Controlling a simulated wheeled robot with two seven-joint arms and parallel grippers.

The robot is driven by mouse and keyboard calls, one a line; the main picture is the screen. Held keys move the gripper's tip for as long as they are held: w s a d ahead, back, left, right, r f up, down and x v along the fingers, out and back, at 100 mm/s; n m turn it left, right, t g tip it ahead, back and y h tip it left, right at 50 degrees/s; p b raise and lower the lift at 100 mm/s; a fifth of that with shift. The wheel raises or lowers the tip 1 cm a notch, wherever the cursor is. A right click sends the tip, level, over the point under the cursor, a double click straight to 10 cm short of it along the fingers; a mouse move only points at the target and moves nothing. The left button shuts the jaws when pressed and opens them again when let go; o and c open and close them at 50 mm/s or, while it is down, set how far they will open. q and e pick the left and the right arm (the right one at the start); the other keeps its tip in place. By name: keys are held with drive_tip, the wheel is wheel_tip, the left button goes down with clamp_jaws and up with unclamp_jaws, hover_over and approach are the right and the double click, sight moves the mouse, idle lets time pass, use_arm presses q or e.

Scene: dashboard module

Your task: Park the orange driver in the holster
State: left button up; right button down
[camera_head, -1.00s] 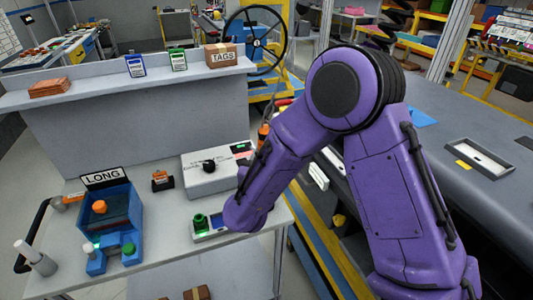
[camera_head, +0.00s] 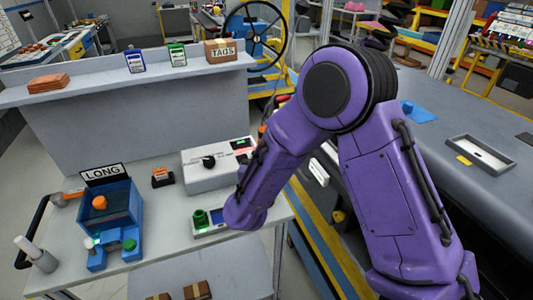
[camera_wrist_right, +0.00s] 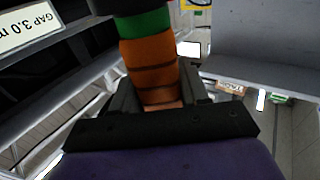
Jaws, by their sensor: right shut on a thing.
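The orange driver (camera_wrist_right: 150,65) fills the upper middle of the right wrist view. Its grip is orange with dark rings, a green band and a black part above. My right gripper (camera_wrist_right: 157,92) is shut around the orange grip. In the head view, my purple right arm reaches over the bench's right end, and its forearm hides the gripper and driver. I cannot make out the holster for certain in either view. My left gripper is not in view.
The bench holds a blue LONG fixture (camera_head: 112,210), a grey box with a black knob (camera_head: 208,162), a small orange-and-black block (camera_head: 162,178) and a green-topped part (camera_head: 201,219). A raised shelf (camera_head: 120,85) stands behind. The grey table (camera_head: 440,140) on the right is mostly clear.

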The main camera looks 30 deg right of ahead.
drive_tip(key=shift+f, duration=0.15)
idle(0.4)
drive_tip(key=shift+c, duration=2.4)
unclamp_jaws()
drive_tip(key=b+v, duration=0.2)
drive_tip(key=v, duration=0.8)
drive_tip(key=shift+a+b, duration=0.25)
drive_tip(key=shift+b, duration=0.1)
drive_tip(key=shift+s, duration=0.15)
